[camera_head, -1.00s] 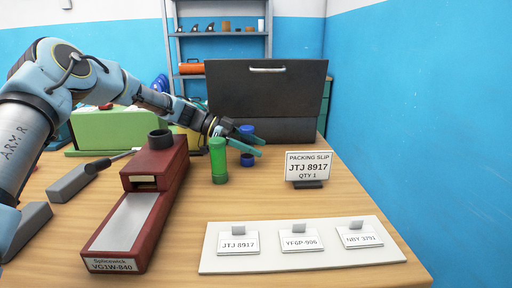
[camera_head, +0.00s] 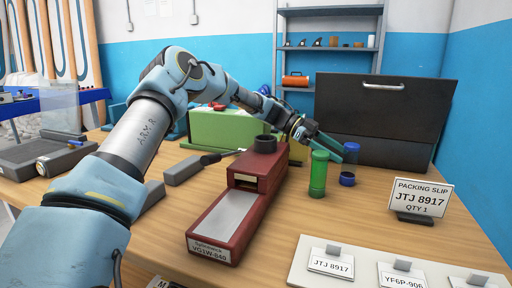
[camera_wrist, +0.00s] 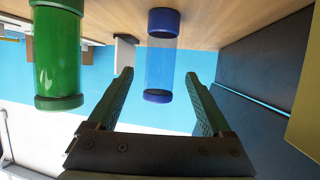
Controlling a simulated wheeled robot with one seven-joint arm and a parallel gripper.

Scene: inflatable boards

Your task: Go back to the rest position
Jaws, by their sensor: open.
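My gripper (camera_head: 328,144) is at the end of my arm, reaching over the back right of the table. It is open and empty; in the wrist view my gripper (camera_wrist: 160,95) shows its two fingers spread apart. A clear canister with blue caps (camera_head: 349,164) stands just beyond the fingers; in the wrist view the blue-capped canister (camera_wrist: 161,55) shows beyond the gap between the fingertips. A green canister (camera_head: 318,173) stands upright to its left, and it shows at the left in the wrist view (camera_wrist: 58,55).
A black case (camera_head: 385,115) is at the back right. A packing slip sign (camera_head: 421,197) reads JTJ 8917. A white board (camera_head: 312,280) carries labels. A green box (camera_head: 222,131) is behind my arm.

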